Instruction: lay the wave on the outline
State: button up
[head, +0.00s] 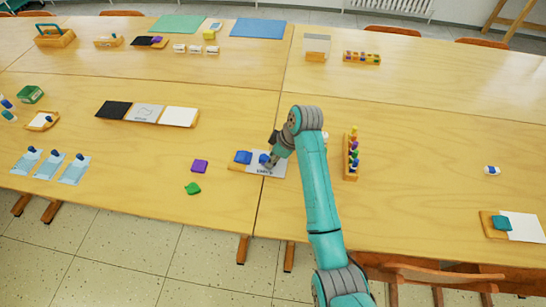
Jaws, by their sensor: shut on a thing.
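My gripper (270,163) is at the white card (280,170) on a wooden board (236,167) near the table's middle front. It is shut on a small blue piece (263,158), which I take to be the wave. The piece is low over or on the card; I cannot tell if it touches. Dark marks show at the card's front edge. The outline itself is too small to make out and partly hidden by my gripper. A blue block (243,157) sits at the left end of the same board.
A purple block (200,166) and a green leaf-shaped piece (192,188) lie on the table to the left. A wooden rack of coloured pieces (351,160) stands to the right of my arm. A tray with black, grey and white panels (181,117) lies behind left. The table's front edge is close.

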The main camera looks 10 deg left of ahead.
dwell(0.3)
jog(key=o, duration=0.8)
jog(key=shift+o, duration=0.4)
jog(key=shift+o, duration=1)
jog(key=shift+r, duration=3)
